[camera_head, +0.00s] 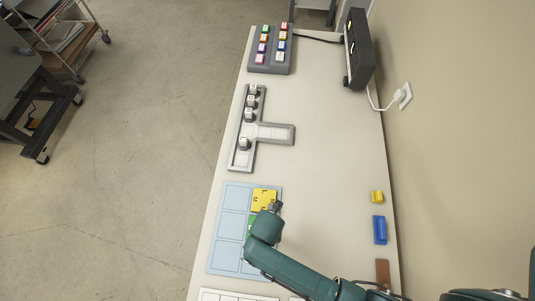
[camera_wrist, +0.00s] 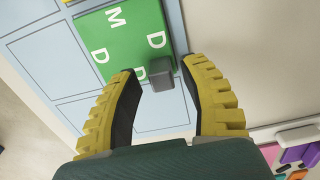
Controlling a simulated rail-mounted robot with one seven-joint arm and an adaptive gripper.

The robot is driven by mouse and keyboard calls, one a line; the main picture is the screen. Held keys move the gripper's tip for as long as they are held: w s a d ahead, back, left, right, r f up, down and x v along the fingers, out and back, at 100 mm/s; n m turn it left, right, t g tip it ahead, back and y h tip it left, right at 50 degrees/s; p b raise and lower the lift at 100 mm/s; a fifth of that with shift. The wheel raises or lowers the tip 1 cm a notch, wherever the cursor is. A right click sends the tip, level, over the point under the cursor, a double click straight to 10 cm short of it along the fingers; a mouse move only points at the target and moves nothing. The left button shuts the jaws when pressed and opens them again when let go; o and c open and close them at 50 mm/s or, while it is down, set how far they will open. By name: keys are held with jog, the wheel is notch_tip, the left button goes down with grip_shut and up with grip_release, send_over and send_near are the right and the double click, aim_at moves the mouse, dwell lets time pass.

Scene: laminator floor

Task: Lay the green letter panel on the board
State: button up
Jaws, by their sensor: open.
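The green letter panel (camera_wrist: 118,42) lies on the light blue board (camera_wrist: 45,70) in the wrist view, with white letters M and D. It appears flat within one board cell, its edges close to the cell lines. A grey knob (camera_wrist: 161,74) sits at its corner near my gripper. My gripper (camera_wrist: 160,67) is open, with its yellow-backed fingers on either side of the knob and a visible gap at each side. In the head view only a sliver of the green panel (camera_head: 250,222) shows; my arm covers the rest and hides my fingertips. The board (camera_head: 232,224) lies on the table.
A yellow letter panel (camera_head: 263,196) lies on the board beside the green one. A grey T-shaped tray (camera_head: 268,133) with several knobbed pieces and a button box (camera_head: 270,52) stand farther back. Yellow (camera_head: 376,197) and blue (camera_head: 379,230) blocks lie at right. The table's middle right is clear.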

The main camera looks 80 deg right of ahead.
notch_tip(320, 180, up, 10)
jog(key=p, duration=0.1)
jog(key=shift+f, duration=0.15)
jog(key=w+r+m+t+h, duration=0.2)
jog(key=w+r+m+t, duration=0.8)
jog(key=w+r, duration=1.3)
jog(key=a+r+m+t, duration=0.2)
jog(key=r+m+t, duration=0.1)
jog(key=r, duration=0.8)
jog(key=s+a+r+m+t+y, duration=0.1)
jog(key=r+t, duration=0.4)
jog(key=r, duration=0.6)
jog(key=s+a+r+m+t, duration=0.1)
jog(key=a+r+m+t, duration=0.3)
jog(key=r, duration=0.7)
jog(key=shift+r+m+y, duration=0.2)
jog(key=shift+m+y, duration=0.1)
jog(key=shift+m, duration=0.1)
